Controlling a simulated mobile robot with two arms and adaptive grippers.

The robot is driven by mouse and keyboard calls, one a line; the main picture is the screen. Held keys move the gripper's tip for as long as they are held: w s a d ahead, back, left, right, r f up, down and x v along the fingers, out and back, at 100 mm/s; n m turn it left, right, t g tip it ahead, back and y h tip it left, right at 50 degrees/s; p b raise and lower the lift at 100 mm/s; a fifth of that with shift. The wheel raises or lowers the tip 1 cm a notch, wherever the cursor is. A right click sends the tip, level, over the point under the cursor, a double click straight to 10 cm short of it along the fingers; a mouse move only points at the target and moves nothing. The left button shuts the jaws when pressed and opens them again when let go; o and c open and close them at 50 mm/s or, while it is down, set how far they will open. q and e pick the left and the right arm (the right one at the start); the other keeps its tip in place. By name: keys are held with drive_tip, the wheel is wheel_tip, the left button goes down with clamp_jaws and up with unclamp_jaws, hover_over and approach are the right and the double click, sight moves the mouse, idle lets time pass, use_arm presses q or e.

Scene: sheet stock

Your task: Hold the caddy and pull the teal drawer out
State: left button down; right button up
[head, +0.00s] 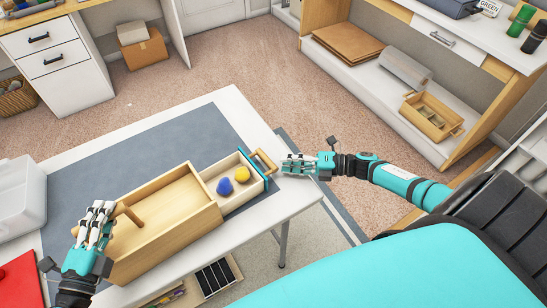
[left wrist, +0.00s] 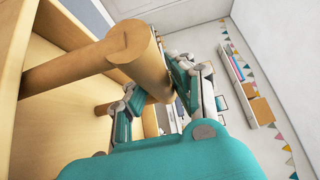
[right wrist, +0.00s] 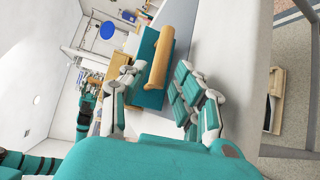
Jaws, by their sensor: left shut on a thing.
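The caddy (head: 165,215) is a light wooden box on the table. My left gripper (head: 103,213) is shut on its round wooden handle (head: 129,213), at the near left end; the handle (left wrist: 80,65) also shows between the fingers in the left wrist view. The drawer (head: 243,204) stands partly out of the caddy's right end, with a blue ball (head: 224,186) and a yellow ball (head: 242,174) inside. Its teal front (right wrist: 147,62) carries a wooden bar handle (right wrist: 162,55). My right gripper (head: 288,163) is open just right of this handle, which appears between its fingers in the right wrist view.
The white table (head: 275,200) has a grey mat (head: 130,150) and clear room behind the caddy. A white bin (head: 20,195) and a red sheet (head: 20,280) lie at the left. Open floor is beyond the table's right edge.

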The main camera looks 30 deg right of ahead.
use_arm(q)
drive_tip(key=shift+s+f, duration=0.15)
drive_tip(key=shift+f, duration=0.4)
use_arm(e)
drive_tip(key=v, duration=0.5)
drive_tip(key=shift+s+d, duration=0.2)
use_arm(q)
drive_tip(key=c, duration=1.3)
unclamp_jaws()
use_arm(e)
drive_tip(key=shift+w, duration=0.1)
use_arm(q)
drive_tip(key=shift+o, duration=1.1)
drive_tip(key=shift+r, duration=0.2)
drive_tip(key=v, duration=1.1)
drive_tip(key=shift+s+a, duration=0.25)
drive_tip(key=shift+a, duration=0.1)
